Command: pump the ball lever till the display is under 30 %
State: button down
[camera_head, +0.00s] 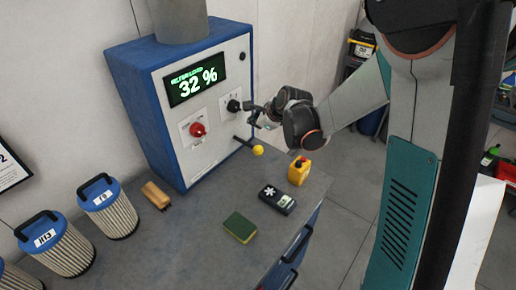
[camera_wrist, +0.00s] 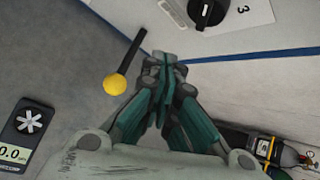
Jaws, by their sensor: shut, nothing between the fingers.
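The blue and white cabinet (camera_head: 185,95) stands at the back of the bench. Its display (camera_head: 196,80) reads 32 % in green. The ball lever (camera_head: 258,150) is a black rod with a yellow ball, sticking out low on the cabinet front. In the wrist view the yellow ball (camera_wrist: 114,84) is left of my gripper (camera_wrist: 166,62), with the rod running up toward the cabinet. My gripper (camera_head: 250,112) is shut and empty, near the black knob (camera_head: 234,106) and above the lever. It appears apart from the ball.
A red knob (camera_head: 197,130) is on the panel. Bare bench lies between the sponge and the cabinet.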

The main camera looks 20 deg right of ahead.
aim_at(256, 148)
notch_tip(256, 148, down, 7)
jog(key=b, duration=0.5)
jog(key=shift+f, duration=0.2)
dwell(1.1)
jog(key=shift+f+b, duration=0.4)
jog(key=shift+b, duration=0.05)
